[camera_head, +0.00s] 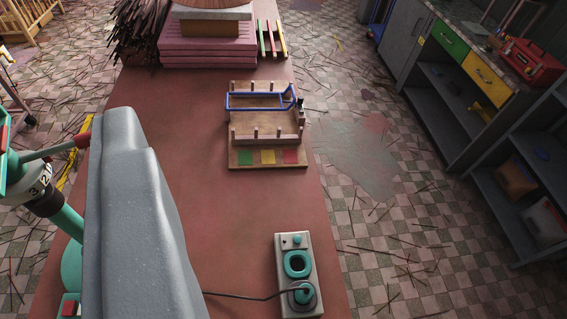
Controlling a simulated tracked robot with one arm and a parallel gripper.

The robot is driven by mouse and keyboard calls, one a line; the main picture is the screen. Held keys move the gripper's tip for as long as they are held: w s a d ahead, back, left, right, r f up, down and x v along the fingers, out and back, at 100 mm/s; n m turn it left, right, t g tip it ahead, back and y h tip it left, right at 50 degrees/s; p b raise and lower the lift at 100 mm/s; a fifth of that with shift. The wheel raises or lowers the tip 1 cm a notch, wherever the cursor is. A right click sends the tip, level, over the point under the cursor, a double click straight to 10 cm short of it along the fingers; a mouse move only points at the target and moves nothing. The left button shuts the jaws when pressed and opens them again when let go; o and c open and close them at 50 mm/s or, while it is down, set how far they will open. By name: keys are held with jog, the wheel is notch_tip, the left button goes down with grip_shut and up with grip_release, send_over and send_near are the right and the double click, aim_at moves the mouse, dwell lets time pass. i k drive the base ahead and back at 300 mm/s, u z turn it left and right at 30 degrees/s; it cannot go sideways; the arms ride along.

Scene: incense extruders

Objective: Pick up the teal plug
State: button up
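The teal plug (304,295) sits in the lower socket of a pale socket block (284,250) near the front right edge of the red-brown table. Its round dark-ringed base is seen from above. A black cord (245,297) runs left from the plug and passes out of sight at a large grey body. The block also has an empty-looking teal ring socket (297,263) and a small teal knob (297,239) above the plug. I see no fingers of my gripper, so its state does not show.
A large grey tapered body (145,220) and teal machine parts (66,220) fill the left. A wooden rack (268,157) with a blue frame stands mid-table. Pink stacked slabs (208,45) and dark sticks (140,28) lie at the back. Table surface (235,215) between is clear.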

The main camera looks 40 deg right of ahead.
aim_at(302, 296)
jog(key=z, duration=0.5)
jog(key=k, duration=0.9)
jog(key=z, duration=0.15)
